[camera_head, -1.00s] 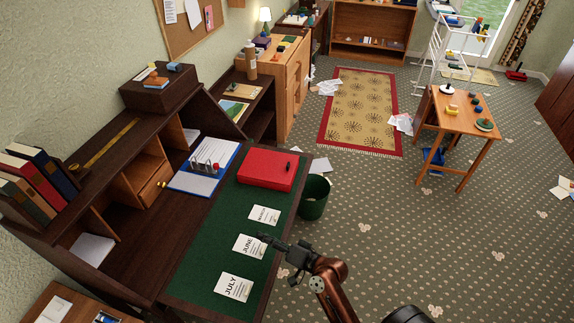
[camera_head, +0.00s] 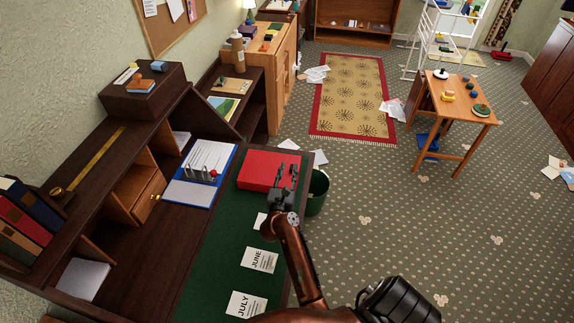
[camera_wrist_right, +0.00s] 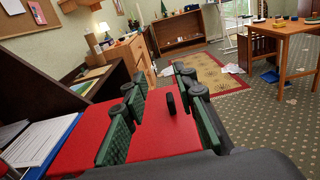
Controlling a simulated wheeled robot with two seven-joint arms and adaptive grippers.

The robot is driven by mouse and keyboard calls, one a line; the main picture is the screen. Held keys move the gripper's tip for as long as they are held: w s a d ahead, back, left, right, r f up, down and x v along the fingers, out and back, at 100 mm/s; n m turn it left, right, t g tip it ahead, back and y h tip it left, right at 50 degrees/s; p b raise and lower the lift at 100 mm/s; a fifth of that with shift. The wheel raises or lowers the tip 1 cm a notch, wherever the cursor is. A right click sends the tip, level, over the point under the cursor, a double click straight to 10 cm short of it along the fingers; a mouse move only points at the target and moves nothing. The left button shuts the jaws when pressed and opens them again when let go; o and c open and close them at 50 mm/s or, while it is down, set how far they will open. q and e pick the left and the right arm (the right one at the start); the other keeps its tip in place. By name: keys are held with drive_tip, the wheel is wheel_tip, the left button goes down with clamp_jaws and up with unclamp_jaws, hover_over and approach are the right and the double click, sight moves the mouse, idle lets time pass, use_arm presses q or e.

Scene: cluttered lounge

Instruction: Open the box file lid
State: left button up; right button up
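The red box file (camera_head: 256,166) lies flat with its lid down on the green mat of the desk, at the far end. My right gripper (camera_head: 286,172) is over the right part of the box file, its fingers apart and pointing away. In the right wrist view the red lid (camera_wrist_right: 150,138) fills the middle, and a small black tab (camera_wrist_right: 170,103) stands on it between the two open fingers (camera_wrist_right: 155,105). The fingers hold nothing; I cannot tell whether they touch the lid. My left gripper is not in view.
JULY (camera_head: 245,305) and JUNE (camera_head: 259,259) cards lie on the green mat (camera_head: 215,260); my arm partly covers a third card. A green bin (camera_head: 318,192) stands on the floor beside the desk.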

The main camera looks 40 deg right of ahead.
sight(290, 171)
wheel_tip(290, 171, down, 4)
drive_tip(key=shift+s+a+r+b, duration=0.1)
drive_tip(key=shift+r+b, duration=0.05)
drive_tip(key=shift+b, duration=0.55)
drive_tip(key=f, duration=0.2)
drive_tip(key=f+b, duration=0.1)
drive_tip(key=f, duration=0.1)
drive_tip(key=shift+w+b, duration=0.2)
drive_tip(key=shift+b, duration=0.1)
drive_tip(key=x, duration=0.4)
drive_tip(key=r+x, duration=0.1)
drive_tip(key=x, duration=0.1)
drive_tip(key=shift+w+d, duration=0.15)
drive_tip(key=shift+d, duration=0.15)
drive_tip(key=shift+w+d, duration=0.2)
drive_tip(key=shift+d, duration=0.05)
drive_tip(key=c, duration=0.3)
clamp_jaws()
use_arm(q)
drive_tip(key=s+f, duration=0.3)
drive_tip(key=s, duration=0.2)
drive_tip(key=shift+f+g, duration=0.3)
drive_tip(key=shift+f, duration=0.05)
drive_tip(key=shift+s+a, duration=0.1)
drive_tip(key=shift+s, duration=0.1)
